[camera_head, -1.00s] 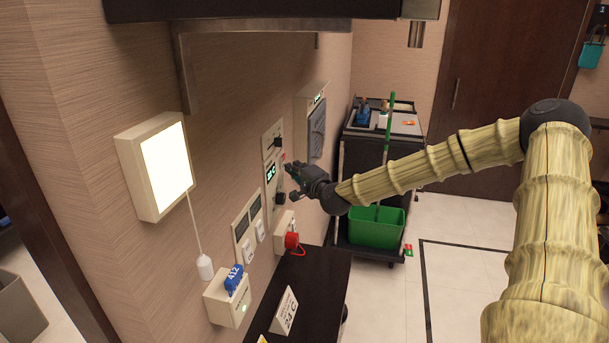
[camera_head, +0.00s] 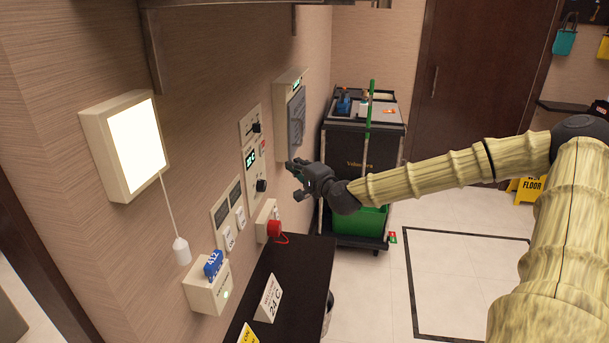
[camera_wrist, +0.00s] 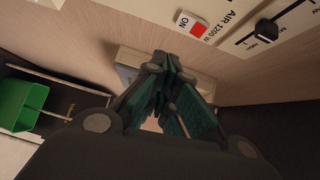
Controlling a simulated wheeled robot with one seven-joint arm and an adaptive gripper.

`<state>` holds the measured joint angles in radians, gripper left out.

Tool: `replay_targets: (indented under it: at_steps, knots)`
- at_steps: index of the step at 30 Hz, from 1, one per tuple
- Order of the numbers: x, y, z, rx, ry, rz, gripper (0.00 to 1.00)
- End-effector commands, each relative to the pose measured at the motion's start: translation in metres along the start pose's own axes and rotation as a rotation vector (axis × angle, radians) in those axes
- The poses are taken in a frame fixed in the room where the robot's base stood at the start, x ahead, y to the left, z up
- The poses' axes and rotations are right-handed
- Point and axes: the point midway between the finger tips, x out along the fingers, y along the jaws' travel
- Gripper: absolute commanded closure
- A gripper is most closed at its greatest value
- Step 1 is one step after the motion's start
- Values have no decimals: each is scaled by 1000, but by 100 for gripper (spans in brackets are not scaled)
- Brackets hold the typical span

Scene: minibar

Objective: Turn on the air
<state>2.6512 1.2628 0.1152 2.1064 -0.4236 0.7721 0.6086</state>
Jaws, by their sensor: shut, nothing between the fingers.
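The tall wall panel (camera_head: 253,190) has a slider (camera_head: 257,127) at its top, a small red switch (camera_head: 263,147), a lit green display (camera_head: 251,158) and a dark round knob (camera_head: 262,186). In the wrist view, the panel carries the label "AIR 1200 W", a rocker switch (camera_wrist: 192,25) with a red part and "ON", and a black slider knob (camera_wrist: 267,30). The display digits are too small to read surely. My gripper (camera_head: 292,170) is shut and empty, apart from the panel on its right. The closed fingers (camera_wrist: 162,65) point toward the wall, below the switch.
A wall box with a grey flap (camera_head: 296,115) is beyond the panel. Nearer are switches (camera_head: 229,222), a red plug (camera_head: 274,229) and a card holder (camera_head: 207,291). A dark table (camera_head: 300,260) holds a "24 C" sign (camera_head: 268,299). A cart (camera_head: 360,150) stands behind.

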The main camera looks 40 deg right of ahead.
Motion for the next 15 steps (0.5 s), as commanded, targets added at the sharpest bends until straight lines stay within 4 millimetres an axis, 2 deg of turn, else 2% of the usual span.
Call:
replay_targets:
  at_steps: [15]
  knots:
    - [-28,2,1,0,-1,-1,100]
